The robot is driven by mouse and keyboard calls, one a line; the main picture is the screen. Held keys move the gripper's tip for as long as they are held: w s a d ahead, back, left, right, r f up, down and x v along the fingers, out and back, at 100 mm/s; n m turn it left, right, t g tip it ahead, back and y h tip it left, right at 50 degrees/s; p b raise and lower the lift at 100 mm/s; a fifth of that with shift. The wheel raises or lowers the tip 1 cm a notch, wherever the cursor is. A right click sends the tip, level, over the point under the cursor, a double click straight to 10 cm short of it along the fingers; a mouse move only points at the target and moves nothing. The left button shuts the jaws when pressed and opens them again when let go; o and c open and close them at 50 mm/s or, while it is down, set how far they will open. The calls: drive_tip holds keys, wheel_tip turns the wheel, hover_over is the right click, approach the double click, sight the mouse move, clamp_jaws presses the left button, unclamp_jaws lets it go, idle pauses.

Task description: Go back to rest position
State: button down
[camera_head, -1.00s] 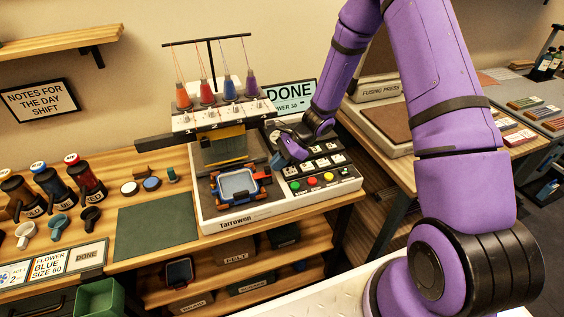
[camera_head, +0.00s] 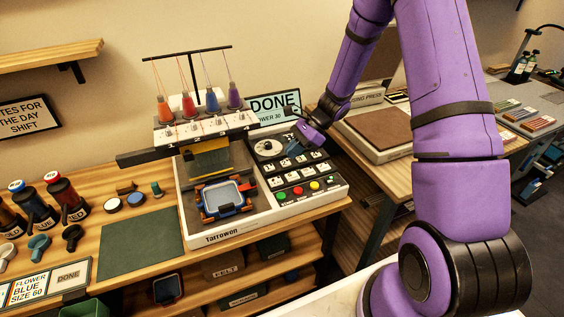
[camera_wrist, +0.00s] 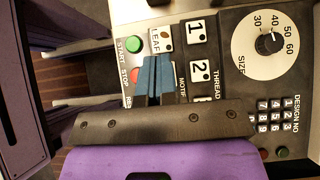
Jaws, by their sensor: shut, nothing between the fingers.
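My gripper (camera_head: 296,144) is at the end of my purple arm, above the control panel of the embroidery machine (camera_head: 195,228). In the wrist view my gripper (camera_wrist: 153,80) has its blue fingers together with nothing between them. Below them are the green start button (camera_wrist: 133,44), the red stop button (camera_wrist: 136,74), the number keys and the size dial (camera_wrist: 268,42). I cannot tell a gap to the panel exactly, but the fingers look clear of it. A blue hoop in an orange and blue frame (camera_head: 222,197) sits on the machine bed.
The fusing press (camera_head: 385,131) stands on the table to the right, near my forearm. Thread spools (camera_head: 211,101) rise at the machine's back. A green mat (camera_head: 140,243) and bottles (camera_head: 66,197) are to the left. A DONE sign (camera_head: 274,105) stands behind the panel.

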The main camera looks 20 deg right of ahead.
drive_tip(key=shift+v, duration=0.8)
drive_tip(key=s+a+r+n+h, duration=0.15)
drive_tip(key=s+r+n, duration=0.4)
drive_tip(key=r, duration=0.55)
drive_tip(key=s+a+r+n+h, duration=0.1)
drive_tip(key=s+r+n+h, duration=0.35)
drive_tip(key=r, duration=0.65)
drive_tip(key=s+d+r+n+t+h, duration=0.1)
drive_tip(key=s+r+n, duration=0.3)
drive_tip(key=s, duration=0.6)
drive_tip(key=s+d+r+n+t+h, duration=0.1)
drive_tip(key=s+r+n+t, duration=0.3)
drive_tip(key=s, duration=0.5)
wheel_tip(320, 180, up, 2)
drive_tip(key=shift+s+r+h, duration=0.1)
drive_tip(key=shift+s+h, duration=0.25)
drive_tip(key=shift+h, duration=0.15)
